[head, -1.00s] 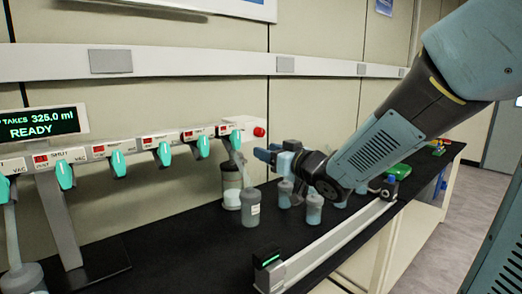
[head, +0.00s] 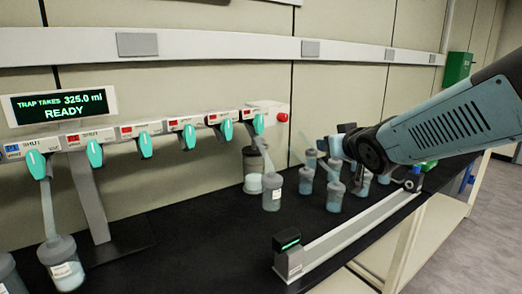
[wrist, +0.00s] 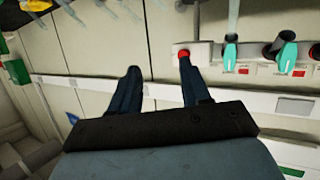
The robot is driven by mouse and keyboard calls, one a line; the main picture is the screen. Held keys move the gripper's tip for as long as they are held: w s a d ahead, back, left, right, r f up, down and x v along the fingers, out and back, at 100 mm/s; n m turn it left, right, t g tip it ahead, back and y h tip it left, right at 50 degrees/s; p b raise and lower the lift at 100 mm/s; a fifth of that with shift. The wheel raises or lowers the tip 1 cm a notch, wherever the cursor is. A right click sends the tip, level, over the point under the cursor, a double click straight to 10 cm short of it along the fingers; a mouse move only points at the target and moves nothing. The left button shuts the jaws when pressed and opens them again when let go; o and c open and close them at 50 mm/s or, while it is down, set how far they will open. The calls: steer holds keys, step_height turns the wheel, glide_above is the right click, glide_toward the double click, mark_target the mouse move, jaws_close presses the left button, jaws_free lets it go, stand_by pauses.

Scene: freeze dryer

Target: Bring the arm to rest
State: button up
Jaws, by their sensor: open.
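My arm (head: 450,125) reaches in from the right of the head view, over the bench's right part. My gripper (head: 320,148) points left, above the standing flasks and to the right of the manifold's red knob (head: 282,117). In the wrist view, the two dark fingers of my gripper (wrist: 160,68) stand apart with nothing between them. The red knob also shows in the wrist view (wrist: 184,53), near the right fingertip. In the head view the fingertips are small and partly blend with the flasks behind, so any gap to them is hard to judge.
The manifold (head: 160,130) with several teal valves runs along the wall. Flasks hang at its left end (head: 62,265) and right end (head: 272,192). Several flasks (head: 335,196) stand on the black bench (head: 200,245) below my gripper. A pale rail (head: 350,230) crosses the bench.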

steer(key=s+d+f+m+g+h, duration=0.1)
steer(key=s+g, duration=0.3)
steer(key=s, duration=0.6)
steer(key=s+d+f+m+g+h, duration=0.1)
steer(key=s+d+f+m+g, duration=0.1)
steer(key=s, duration=0.8)
steer(key=d+f+g, duration=0.1)
steer(key=d+g, duration=0.1)
steer(key=shift+s+g+h, duration=0.25)
steer(key=shift+g+h, duration=0.05)
steer(key=shift+a+f, duration=0.1)
